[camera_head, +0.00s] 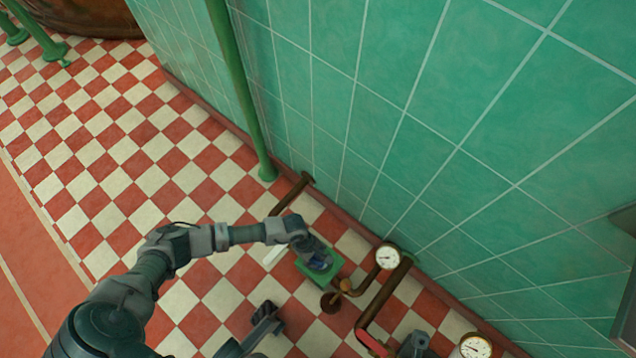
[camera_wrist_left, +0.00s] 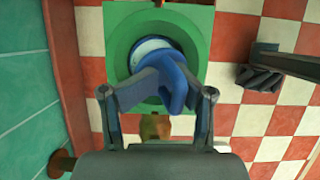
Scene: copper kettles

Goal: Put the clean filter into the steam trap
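My left gripper (camera_head: 318,262) is over the green, square-topped steam trap (camera_head: 333,266) on the floor near the wall. The left wrist view shows its fingers (camera_wrist_left: 165,80) closed together on a blue, rounded piece, which looks like the filter (camera_wrist_left: 180,62). The filter is over the round opening of the trap (camera_wrist_left: 117,45). A pale ring shows at the opening beside it. The fingers hide part of the filter, so I cannot tell how deep it is.
A gauge (camera_head: 388,256) on brown pipes stands close right of the trap, with another gauge (camera_head: 475,346) farther right. A red handle (camera_head: 371,343) is at the bottom. A green post (camera_head: 243,95) stands by the green tiled wall. Checkered floor to the left is clear.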

